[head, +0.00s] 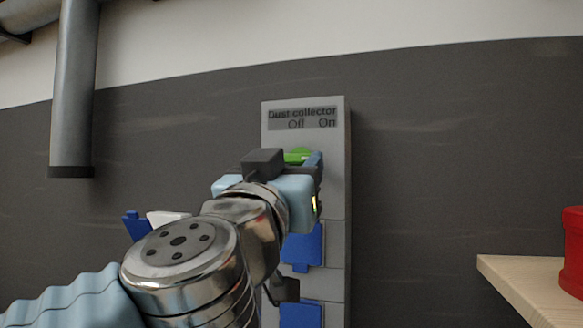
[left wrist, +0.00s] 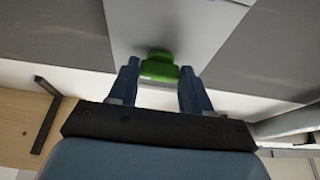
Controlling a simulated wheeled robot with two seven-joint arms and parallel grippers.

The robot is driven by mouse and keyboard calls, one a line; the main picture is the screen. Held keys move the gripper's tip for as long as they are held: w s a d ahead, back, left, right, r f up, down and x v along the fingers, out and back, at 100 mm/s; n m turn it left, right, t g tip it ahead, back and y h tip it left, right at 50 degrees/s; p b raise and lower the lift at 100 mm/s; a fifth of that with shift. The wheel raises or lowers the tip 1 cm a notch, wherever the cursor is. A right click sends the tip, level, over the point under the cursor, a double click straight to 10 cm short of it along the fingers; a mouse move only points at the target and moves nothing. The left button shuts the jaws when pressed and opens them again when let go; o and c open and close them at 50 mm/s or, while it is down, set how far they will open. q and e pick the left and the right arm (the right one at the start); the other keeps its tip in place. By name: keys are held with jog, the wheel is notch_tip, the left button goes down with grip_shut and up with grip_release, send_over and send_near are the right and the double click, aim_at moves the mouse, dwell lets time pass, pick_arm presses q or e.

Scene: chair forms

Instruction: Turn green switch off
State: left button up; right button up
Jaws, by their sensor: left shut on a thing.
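The green switch (head: 298,156) is on the upper part of a grey wall panel (head: 335,170), under a label (head: 302,118) reading "Dust collector" with "Off" on the left and "On" on the right. My left gripper (head: 312,165) is in front of it and hides most of it in the head view. In the left wrist view, the green switch (left wrist: 160,68) sits between the two blue fingers of my left gripper (left wrist: 158,88), which is shut on it. Its exact setting is hard to tell. My right gripper is not in view.
Blue parts (head: 302,246) show lower on the panel, partly behind my left arm. A wooden shelf (head: 520,275) with a red object (head: 574,250) is at the right. A grey pipe (head: 75,90) hangs at the left. The dark wall right of the panel is clear.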

pick_arm(q)
jog(key=shift+n, duration=0.4)
jog(key=n+y, duration=0.1)
jog(key=n, duration=0.1)
jog(key=n+y, duration=0.1)
jog(key=n, duration=0.1)
jog(key=n+y, duration=0.2)
jog(key=shift+s+d+n, duration=0.1)
jog(key=shift+d+n, duration=0.2)
jog(key=shift+d, duration=0.05)
jog(key=n+y, duration=0.1)
jog(key=n, duration=0.2)
jog(key=n+y, duration=0.1)
jog(key=n, duration=0.2)
jog(key=shift+d+r+y, duration=0.2)
jog(key=shift+y, duration=0.1)
jog(key=n+g, duration=0.1)
jog(key=n, duration=0.1)
jog(key=n+g+y, duration=0.1)
jog(key=n, duration=0.2)
jog(key=shift+s+d+r, duration=0.1)
jog(key=shift+r, duration=0.1)
jog(key=shift+r+n+g+y, duration=0.15)
jog(key=shift+n+g, duration=0.2)
jog(key=shift+n, duration=0.65)
jog(key=shift+r+n+g+y, duration=0.15)
jog(key=shift+n+g, duration=0.2)
jog(key=shift+n, duration=0.65)
jog(key=shift+f, duration=0.1)
